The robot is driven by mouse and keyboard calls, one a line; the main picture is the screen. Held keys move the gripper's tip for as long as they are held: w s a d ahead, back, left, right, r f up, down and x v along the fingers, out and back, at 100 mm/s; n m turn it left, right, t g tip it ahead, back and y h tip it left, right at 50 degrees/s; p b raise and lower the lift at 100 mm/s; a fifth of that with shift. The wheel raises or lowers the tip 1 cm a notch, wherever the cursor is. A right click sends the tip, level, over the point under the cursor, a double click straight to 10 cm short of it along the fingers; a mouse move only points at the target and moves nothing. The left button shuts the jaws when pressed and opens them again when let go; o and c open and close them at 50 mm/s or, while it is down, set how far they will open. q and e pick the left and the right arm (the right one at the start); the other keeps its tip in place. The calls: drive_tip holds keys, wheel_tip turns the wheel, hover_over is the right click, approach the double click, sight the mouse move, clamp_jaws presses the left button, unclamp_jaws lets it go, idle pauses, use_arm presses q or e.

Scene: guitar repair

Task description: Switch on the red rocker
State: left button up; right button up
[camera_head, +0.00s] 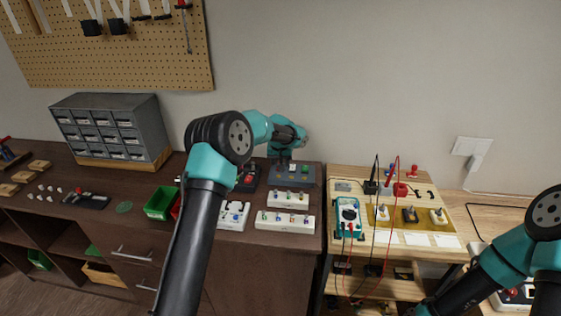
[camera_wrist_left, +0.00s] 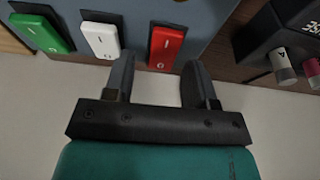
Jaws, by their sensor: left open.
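The red rocker (camera_wrist_left: 167,48) is on a blue-grey panel (camera_wrist_left: 215,12) in the left wrist view, beside a white rocker (camera_wrist_left: 100,40) and a green rocker (camera_wrist_left: 42,34). My left gripper (camera_wrist_left: 157,68) is open and empty, its fingertips just short of the red rocker, one towards each side of it. I cannot tell whether they touch the panel. In the head view the grey panel (camera_head: 305,181) is at the back of the dark bench, with my left gripper (camera_head: 284,160) over it. The red rocker is hidden there. My right gripper is out of view.
A black box with knobs (camera_wrist_left: 284,66) stands close to the panel. White trays (camera_head: 285,222) with small parts sit in front of it. A grey drawer cabinet (camera_head: 112,125) is at the left. A multimeter (camera_head: 348,216) with leads lies on the lighter right table.

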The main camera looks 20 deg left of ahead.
sight(279, 173)
use_arm(q)
drive_tip(key=a+v, duration=0.1)
drive_tip(key=v, duration=1.6)
drive_tip(key=shift+d+r, duration=0.2)
drive_tip(key=shift+d, duration=0.3)
